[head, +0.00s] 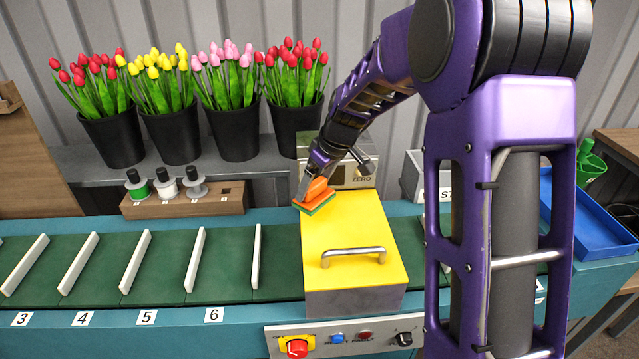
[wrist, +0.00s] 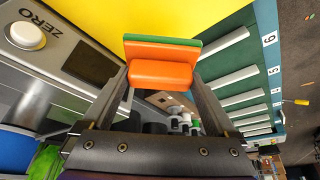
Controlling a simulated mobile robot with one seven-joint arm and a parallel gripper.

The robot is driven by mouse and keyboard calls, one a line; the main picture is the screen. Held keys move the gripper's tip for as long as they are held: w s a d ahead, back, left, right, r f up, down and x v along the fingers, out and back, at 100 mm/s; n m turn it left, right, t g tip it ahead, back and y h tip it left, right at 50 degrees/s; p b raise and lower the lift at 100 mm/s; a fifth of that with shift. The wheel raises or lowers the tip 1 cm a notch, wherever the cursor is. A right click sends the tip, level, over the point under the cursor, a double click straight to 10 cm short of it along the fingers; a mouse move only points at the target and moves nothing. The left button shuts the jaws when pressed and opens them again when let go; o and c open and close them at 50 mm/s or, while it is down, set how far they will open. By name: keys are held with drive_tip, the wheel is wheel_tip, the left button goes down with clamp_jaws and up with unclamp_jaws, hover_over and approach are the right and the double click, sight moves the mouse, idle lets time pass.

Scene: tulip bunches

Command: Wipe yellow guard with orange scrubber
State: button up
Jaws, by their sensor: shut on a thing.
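The yellow guard (head: 345,275) is a box cover with a flat yellow top, grey sides and a metal handle, standing over the conveyor. Its yellow top also fills the upper part of the wrist view (wrist: 150,15). My gripper (head: 312,180) is shut on the orange scrubber (head: 317,190), which has a green pad underneath. In the wrist view the scrubber (wrist: 160,70) sits between the two fingers. It is at the guard's far left corner, with the pad at or just above the yellow top; I cannot tell whether it touches.
Behind the guard stands a grey unit marked ZERO (head: 350,170). A wooden spool block (head: 180,205) and several black tulip buckets (head: 235,130) stand at the back. The green conveyor (head: 130,270) has white dividers. A control panel (head: 345,340) is in front, and a blue tray (head: 585,215) at right.

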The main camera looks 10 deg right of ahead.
drive_tip(key=shift+r+p, duration=0.7)
drive_tip(key=shift+r, duration=0.8)
